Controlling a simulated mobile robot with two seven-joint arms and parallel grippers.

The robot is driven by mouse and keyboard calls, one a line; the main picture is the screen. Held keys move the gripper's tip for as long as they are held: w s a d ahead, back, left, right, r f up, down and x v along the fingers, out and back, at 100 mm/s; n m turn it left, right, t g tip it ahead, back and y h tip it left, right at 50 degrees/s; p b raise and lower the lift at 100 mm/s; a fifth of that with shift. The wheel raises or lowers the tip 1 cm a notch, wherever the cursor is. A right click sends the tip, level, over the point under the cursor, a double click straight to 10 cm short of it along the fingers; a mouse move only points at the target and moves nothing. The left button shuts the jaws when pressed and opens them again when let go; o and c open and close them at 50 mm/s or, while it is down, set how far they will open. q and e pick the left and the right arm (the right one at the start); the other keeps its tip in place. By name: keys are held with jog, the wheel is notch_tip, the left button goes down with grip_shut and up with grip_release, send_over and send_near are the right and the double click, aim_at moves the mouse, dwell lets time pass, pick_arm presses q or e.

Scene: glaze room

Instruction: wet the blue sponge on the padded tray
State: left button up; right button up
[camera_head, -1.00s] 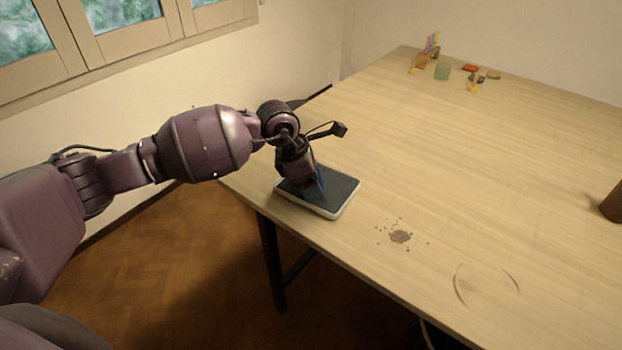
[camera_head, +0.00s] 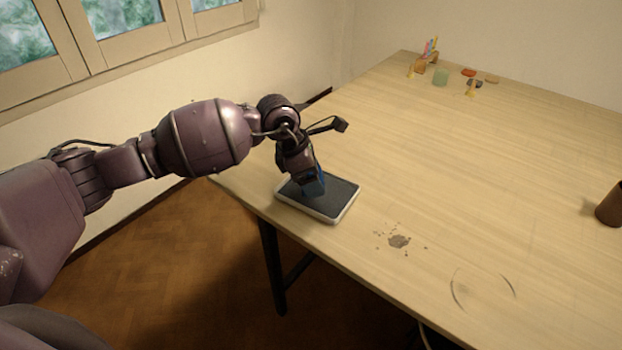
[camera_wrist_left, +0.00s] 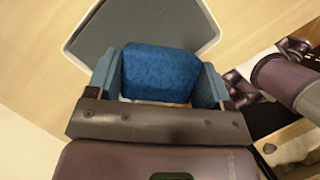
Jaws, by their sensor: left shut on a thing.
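The padded tray (camera_head: 345,207), a dark pad with a pale rim, lies at the table's near left edge; it also shows in the left wrist view (camera_wrist_left: 130,22). My left gripper (camera_head: 314,188) points down over the tray. In the left wrist view, the blue sponge (camera_wrist_left: 160,72) sits between its two blue fingers, which are shut on it. In the head view, blue shows at the gripper's tip, but finger and sponge are hard to tell apart. I cannot tell whether the sponge touches the pad. My right gripper is not in view.
A brown cylindrical pot (camera_head: 611,206) stands at the table's right. A dark crumbly stain (camera_head: 399,241) and a faint ring mark the near surface. The table's middle is clear.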

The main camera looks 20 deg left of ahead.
pick_arm(q)
jog(key=shift+r+p, duration=0.5)
jog(key=shift+r, duration=1.3)
jog(key=shift+r+p, duration=0.2)
jog(key=shift+p, duration=0.1)
